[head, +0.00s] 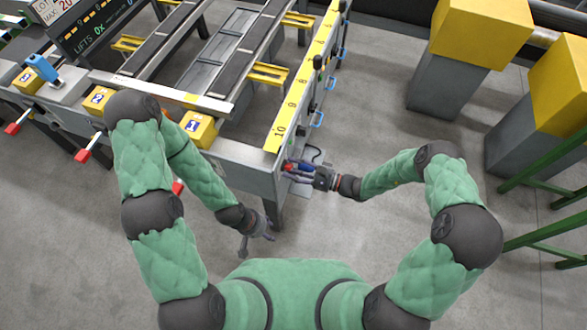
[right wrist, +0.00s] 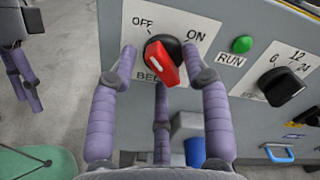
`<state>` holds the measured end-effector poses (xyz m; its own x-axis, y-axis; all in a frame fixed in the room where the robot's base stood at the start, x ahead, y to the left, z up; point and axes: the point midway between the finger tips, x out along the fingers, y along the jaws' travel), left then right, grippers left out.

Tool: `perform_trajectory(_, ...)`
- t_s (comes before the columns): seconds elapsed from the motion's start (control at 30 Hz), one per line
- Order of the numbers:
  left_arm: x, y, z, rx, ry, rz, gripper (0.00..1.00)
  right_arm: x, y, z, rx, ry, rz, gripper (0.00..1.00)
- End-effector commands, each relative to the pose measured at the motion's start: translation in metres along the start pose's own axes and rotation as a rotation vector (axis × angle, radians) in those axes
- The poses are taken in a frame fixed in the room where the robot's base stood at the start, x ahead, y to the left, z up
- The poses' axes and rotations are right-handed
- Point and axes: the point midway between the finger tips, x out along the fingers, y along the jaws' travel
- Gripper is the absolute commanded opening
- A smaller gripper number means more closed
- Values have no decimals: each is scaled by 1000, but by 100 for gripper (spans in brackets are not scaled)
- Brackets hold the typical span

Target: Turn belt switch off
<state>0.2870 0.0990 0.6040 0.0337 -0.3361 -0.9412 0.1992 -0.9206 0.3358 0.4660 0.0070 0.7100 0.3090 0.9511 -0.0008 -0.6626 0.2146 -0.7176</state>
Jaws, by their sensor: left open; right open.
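The belt switch (right wrist: 166,60) is a black round knob with a red handle on a grey panel, between OFF and ON labels. Its handle slants from upper left, near OFF, to lower right; the BELT label below is partly covered. My right gripper (right wrist: 160,62) is open, its purple fingers on either side of the knob and a third below; contact with it cannot be told. In the head view my right gripper (head: 301,173) is at the table's end panel. My left gripper (head: 258,232) is open and empty, low in front of the table.
A green lamp (right wrist: 242,44) marked RUN and a black selector knob (right wrist: 284,86) sit right of the switch. A blue handle (right wrist: 279,153) is lower down. The runout table (head: 240,154) has a yellow numbered scale (head: 293,103). Yellow-topped blocks (head: 482,32) stand at right.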

Motion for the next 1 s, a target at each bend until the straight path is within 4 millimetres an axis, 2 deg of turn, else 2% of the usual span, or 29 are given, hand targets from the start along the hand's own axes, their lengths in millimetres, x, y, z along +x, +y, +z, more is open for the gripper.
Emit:
perform_trajectory(0.17, 0, 0, 0, 0, 0, 0, 48, -6, -1, 0, 0, 1, -2, 48)
perform_trajectory(0.27, 0, 0, 0, 0, 0, 0, 48, -20, -2, -1, 0, 4, -3, 48)
perform_trajectory(0.5, 0, 0, 0, 0, 0, 0, 48, -67, -1, -1, -1, 4, -4, 48)
perform_trajectory(0.7, 0, 0, 0, 0, 0, 0, 48, -101, 0, -1, 1, 3, -1, 48)
perform_trajectory(0.83, 0, 0, 0, 0, 0, 0, 48, -114, 0, 0, -1, 1, -1, 48)
perform_trajectory(1.0, 0, 0, 0, 0, 0, 0, 48, -120, 0, 0, 0, 0, 0, 48)
